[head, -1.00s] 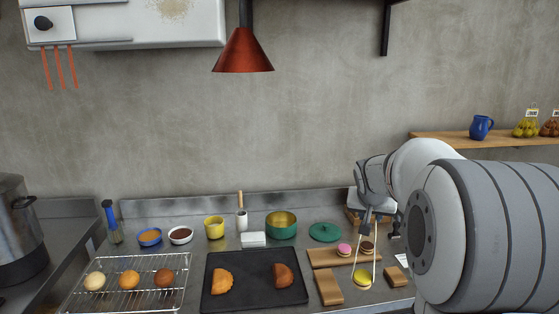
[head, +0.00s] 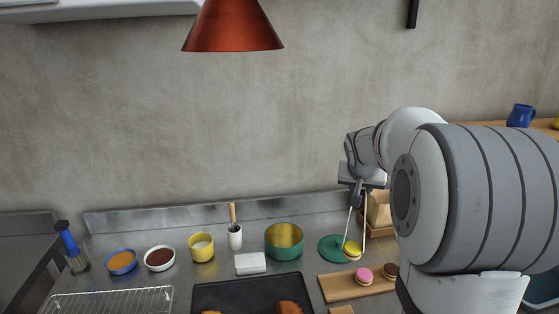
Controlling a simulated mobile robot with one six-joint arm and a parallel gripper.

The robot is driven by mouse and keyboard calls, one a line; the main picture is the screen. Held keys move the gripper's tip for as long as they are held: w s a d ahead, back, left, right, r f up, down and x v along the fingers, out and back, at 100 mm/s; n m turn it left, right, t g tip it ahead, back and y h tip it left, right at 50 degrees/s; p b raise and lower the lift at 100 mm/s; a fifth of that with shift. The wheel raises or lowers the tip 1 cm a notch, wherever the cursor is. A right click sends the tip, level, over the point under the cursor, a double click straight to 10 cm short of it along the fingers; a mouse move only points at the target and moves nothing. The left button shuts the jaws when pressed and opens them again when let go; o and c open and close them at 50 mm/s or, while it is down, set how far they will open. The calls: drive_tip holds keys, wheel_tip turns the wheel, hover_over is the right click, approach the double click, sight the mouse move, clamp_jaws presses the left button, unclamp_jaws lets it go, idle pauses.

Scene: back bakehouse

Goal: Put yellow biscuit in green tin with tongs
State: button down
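The yellow biscuit (head: 352,250) is a round sandwich biscuit. It is between the tips of the pale tongs (head: 365,222), raised off the counter and overlapping the green lid (head: 331,243) in the head view. My gripper (head: 362,184) is shut on the upper end of the tongs, which hang downward. The green tin (head: 284,252) stands open to the left, with a golden inside; its floor is hidden. The biscuit is apart from the tin, to its right. The lid lies flat on the counter right of the tin.
A wooden board (head: 346,287) bears a pink biscuit (head: 364,275) and a brown biscuit (head: 391,271). A dark tray (head: 235,293) lies in front.

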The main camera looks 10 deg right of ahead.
drive_tip(key=shift+r, duration=0.1)
drive_tip(key=w+a+f+n+y+p, duration=0.1)
drive_tip(key=w+a+n+p, duration=0.2)
drive_tip(key=w+a, duration=1.3)
drive_tip(key=w+p, duration=0.3)
drive_tip(key=w, duration=0.1)
drive_tip(key=shift+a+f+t+y, duration=0.3)
drive_tip(key=shift+f+t+y, duration=0.05)
drive_tip(key=shift+t+y, duration=0.05)
drive_tip(key=shift+f, duration=0.15)
wheel_tip(320, 180, down, 9)
drive_tip(key=b, duration=0.4)
drive_tip(key=shift+b, duration=0.3)
drive_tip(key=shift+s, duration=0.1)
